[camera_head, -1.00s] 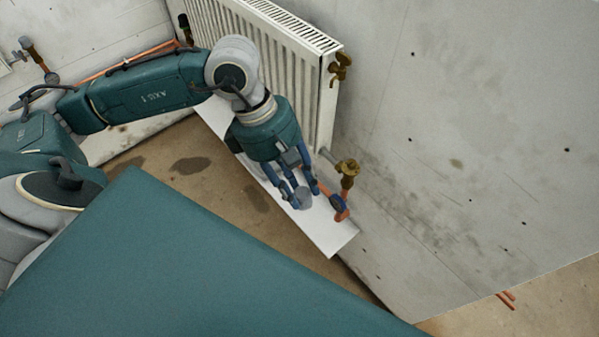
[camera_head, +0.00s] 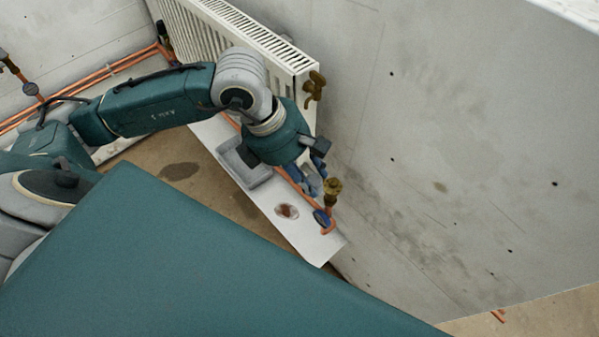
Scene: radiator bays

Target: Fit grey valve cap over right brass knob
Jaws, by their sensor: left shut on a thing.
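The right brass knob (camera_head: 332,190) stands on a copper pipe at the lower right end of the white radiator (camera_head: 235,50). My left gripper (camera_head: 314,186) is just left of this knob, with its blue fingers pointing down. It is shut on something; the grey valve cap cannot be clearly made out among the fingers. Whether the gripper or its load touches the knob cannot be told. My right gripper is not in view.
A white board (camera_head: 305,237) lies below the radiator, with a grey tray (camera_head: 262,178) and a small oval piece with a reddish middle (camera_head: 286,211). A blue round part (camera_head: 321,218) sits on the pipe below the knob. Another brass fitting (camera_head: 314,86) is higher up.

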